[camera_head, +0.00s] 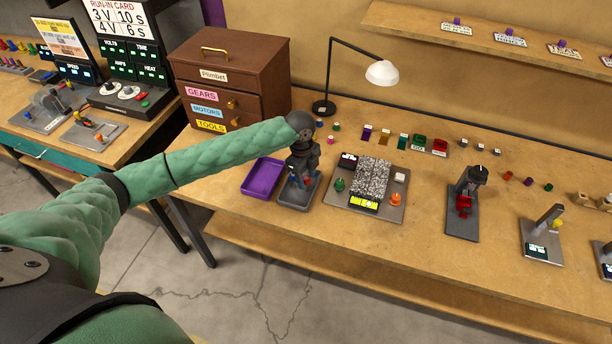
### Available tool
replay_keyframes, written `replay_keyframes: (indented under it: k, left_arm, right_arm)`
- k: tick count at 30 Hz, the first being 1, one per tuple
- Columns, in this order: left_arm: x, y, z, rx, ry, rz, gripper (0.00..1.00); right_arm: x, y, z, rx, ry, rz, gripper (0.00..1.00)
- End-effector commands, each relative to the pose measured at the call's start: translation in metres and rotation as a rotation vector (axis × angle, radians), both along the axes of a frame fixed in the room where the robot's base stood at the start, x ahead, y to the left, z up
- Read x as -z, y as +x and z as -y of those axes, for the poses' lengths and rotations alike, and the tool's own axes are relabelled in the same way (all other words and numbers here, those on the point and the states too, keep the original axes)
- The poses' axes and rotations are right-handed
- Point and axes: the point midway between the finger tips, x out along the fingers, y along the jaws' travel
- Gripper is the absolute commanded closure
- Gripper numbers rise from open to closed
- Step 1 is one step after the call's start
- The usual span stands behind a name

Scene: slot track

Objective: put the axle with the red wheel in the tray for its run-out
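My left gripper (303,178) points down over a small grey tray (296,202) on the bench. A small red piece (309,181), which may be the red wheel, shows right at its fingertips, with a bit of blue beside it. The fingers are dark and small, so I cannot tell whether they are shut on it or whether it touches the tray. The gripper hides the back of the grey tray. A purple tray (248,188) sits just left of it and looks empty. My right gripper is not in view.
A speckled block (371,172) on a grey plate stands right of the grey tray. Farther right is a dark stand (462,224) with a red part. A lamp (382,73) and a brown drawer cabinet (236,62) stand behind. Small coloured parts line the back.

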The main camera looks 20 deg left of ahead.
Motion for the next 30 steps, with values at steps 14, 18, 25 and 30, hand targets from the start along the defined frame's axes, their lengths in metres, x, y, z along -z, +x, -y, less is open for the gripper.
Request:
replay_keyframes:
  k: [14,18,25,30]
  left_arm:
    - [-0.036,0.002,-0.004,0.001,0.0,0.003,0.57]
    - [-0.058,0.004,-0.007,0.001,0.0,0.004,0.57]
    - [-0.094,0.005,-0.01,0.0,-0.001,0.002,0.57]
    - [-0.112,0.005,-0.012,0.001,0.0,0.001,0.57]
  right_arm:
    - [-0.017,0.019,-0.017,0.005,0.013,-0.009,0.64]
    - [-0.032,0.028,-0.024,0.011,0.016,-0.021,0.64]
    - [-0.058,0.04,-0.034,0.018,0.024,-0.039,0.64]
    - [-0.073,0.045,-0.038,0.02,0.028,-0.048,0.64]
